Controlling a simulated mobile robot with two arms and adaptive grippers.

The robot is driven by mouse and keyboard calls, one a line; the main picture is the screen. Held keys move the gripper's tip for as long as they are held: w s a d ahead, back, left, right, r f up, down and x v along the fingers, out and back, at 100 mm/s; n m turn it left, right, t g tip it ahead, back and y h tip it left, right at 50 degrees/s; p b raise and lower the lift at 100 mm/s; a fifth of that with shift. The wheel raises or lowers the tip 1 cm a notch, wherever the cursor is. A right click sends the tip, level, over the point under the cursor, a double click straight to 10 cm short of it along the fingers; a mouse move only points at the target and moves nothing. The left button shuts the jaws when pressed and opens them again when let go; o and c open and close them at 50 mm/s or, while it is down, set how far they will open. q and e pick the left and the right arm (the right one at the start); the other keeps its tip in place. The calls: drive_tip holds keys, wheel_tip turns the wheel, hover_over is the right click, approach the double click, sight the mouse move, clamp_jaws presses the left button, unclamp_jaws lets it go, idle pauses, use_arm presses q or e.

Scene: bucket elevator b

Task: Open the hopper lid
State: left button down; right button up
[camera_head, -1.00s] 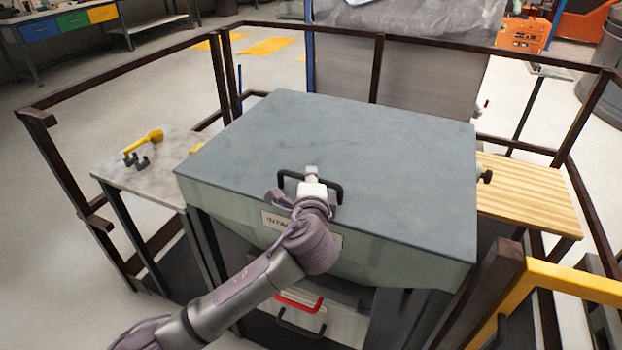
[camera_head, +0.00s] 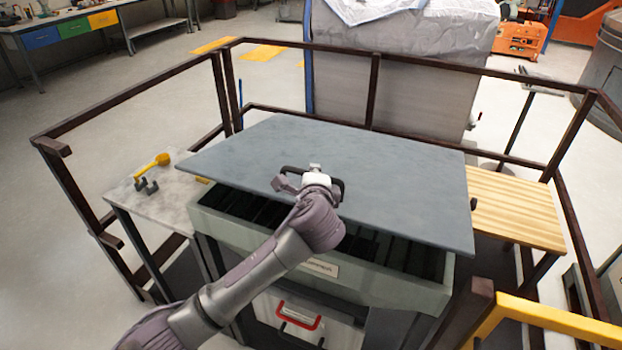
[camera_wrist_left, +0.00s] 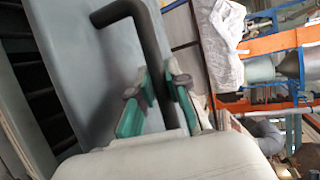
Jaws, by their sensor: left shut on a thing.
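The hopper lid (camera_head: 385,165) is a large flat blue-grey panel, tilted with its front edge raised off the hopper (camera_head: 400,287). The pale green hopper shows a dark, slatted inside through the gap. The black lid handle (camera_head: 341,191) is a bar near the lid's front edge. My left gripper (camera_head: 314,172) is at the handle, shut on it. In the left wrist view, the handle (camera_wrist_left: 152,45) runs down to the green-padded fingers (camera_wrist_left: 160,100), beside the lid's face (camera_wrist_left: 90,75). The fingers partly hide the grasp. My right gripper is not in view.
Dark railings (camera_head: 375,90) surround the hopper. A grey side table (camera_head: 125,193) with a yellow-handled tool (camera_head: 152,166) stands left, a wooden shelf (camera_head: 515,205) right. A wrapped bulk (camera_head: 400,75) stands behind the rear rail. A yellow rail (camera_head: 560,312) is at front right.

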use_arm(q)
drive_tip(key=w+d+r+g+p, duration=0.1)
drive_tip(key=w+r+p, duration=0.4)
drive_tip(key=r+p, duration=0.2)
drive_tip(key=w+d+r+g+p, duration=0.1)
drive_tip(key=w+r+p, duration=0.4)
drive_tip(key=r, duration=0.6)
drive_tip(key=shift+d+r+m+g+p, duration=0.35)
drive_tip(key=shift+d+p, duration=0.25)
drive_tip(key=shift+p, duration=0.35)
